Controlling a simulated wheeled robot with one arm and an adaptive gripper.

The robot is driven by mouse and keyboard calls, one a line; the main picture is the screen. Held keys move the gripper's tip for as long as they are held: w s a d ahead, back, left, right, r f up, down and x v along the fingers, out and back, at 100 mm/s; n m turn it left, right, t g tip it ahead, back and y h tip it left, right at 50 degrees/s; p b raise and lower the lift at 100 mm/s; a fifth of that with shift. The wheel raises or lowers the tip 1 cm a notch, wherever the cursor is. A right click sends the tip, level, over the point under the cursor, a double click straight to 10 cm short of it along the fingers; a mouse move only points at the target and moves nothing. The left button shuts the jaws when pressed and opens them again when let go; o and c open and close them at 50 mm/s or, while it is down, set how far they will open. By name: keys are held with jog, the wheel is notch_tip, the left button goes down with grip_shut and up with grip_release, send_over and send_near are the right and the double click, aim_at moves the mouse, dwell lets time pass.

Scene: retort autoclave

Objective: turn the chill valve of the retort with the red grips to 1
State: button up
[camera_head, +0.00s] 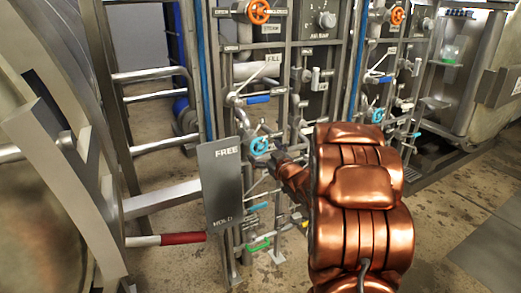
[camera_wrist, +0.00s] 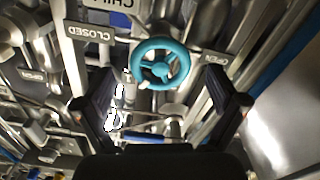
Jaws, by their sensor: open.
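The teal handwheel (camera_head: 260,146) sits on the nearer pipe rack, beside the retort whose handle has a red grip (camera_head: 183,238). In the wrist view the teal wheel (camera_wrist: 161,69) lies ahead between my fingers, toward the top. A partly cut-off, upside-down plate (camera_wrist: 112,4) above it appears to read CHILL. My gripper (camera_wrist: 162,103) is open and empty, fingers spread wider than the wheel. In the head view my gripper (camera_head: 281,160) is just right of the wheel; contact cannot be told.
A grey FREE/HOLD plate (camera_head: 222,185) stands left of the wheel. A blue lever (camera_head: 258,99) and an orange wheel (camera_head: 258,11) are above it, a green lever (camera_head: 258,246) below. A second rack has another teal wheel (camera_head: 377,115). Pipes crowd closely around the wheel.

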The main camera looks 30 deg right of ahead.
jog(key=s, duration=0.8)
jog(key=shift+s+a, duration=0.35)
jog(key=shift+a, duration=0.05)
jog(key=shift+f, duration=0.1)
dwell(0.4)
